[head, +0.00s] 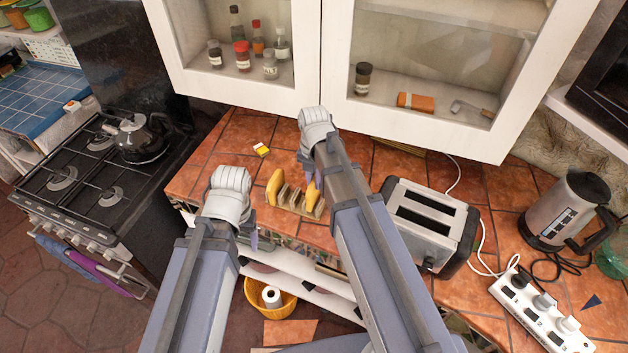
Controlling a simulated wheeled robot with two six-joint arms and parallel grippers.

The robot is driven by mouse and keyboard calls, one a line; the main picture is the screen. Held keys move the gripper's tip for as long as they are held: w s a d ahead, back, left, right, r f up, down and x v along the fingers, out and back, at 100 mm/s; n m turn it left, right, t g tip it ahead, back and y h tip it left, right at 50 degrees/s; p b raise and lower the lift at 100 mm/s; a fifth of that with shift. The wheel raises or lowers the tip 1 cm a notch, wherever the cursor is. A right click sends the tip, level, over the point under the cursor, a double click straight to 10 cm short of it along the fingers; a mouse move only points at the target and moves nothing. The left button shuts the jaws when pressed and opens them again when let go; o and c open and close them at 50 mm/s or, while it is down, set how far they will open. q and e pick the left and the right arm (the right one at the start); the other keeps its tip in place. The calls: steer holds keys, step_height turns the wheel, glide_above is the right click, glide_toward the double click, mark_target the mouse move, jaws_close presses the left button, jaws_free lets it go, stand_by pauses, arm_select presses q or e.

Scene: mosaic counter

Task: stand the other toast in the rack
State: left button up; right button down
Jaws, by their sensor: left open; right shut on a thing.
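The toast rack (291,201) stands on the tiled counter in the middle of the head view. One golden toast (273,187) stands upright at the rack's left end. The other toast (312,194) is upright at the rack's right end, partly hidden by my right arm. My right gripper (309,178) is shut on this toast from above. I cannot tell whether its lower edge rests in a slot. My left gripper (253,241) is open and empty, low at the counter's front edge, left of and in front of the rack; its fingers are mostly hidden.
A two-slot toaster (429,221) stands right of my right arm, with its cable behind. A small yellow and white box (262,150) lies behind the rack. A kettle (567,211) and a power strip (543,312) are at the right. White cabinets (425,125) hang above the counter's back.

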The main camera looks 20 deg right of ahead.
steer(key=shift+f+b, duration=0.95)
steer(key=shift+f, duration=0.1)
steer(key=c, duration=1)
jaws_free()
steer(key=shift+c, duration=0.2)
steer(key=o, duration=0.6)
steer(key=shift+c, duration=0.2)
steer(key=shift+r, duration=0.1)
step_height(320, 180, up, 8)
steer(key=p, duration=0.8)
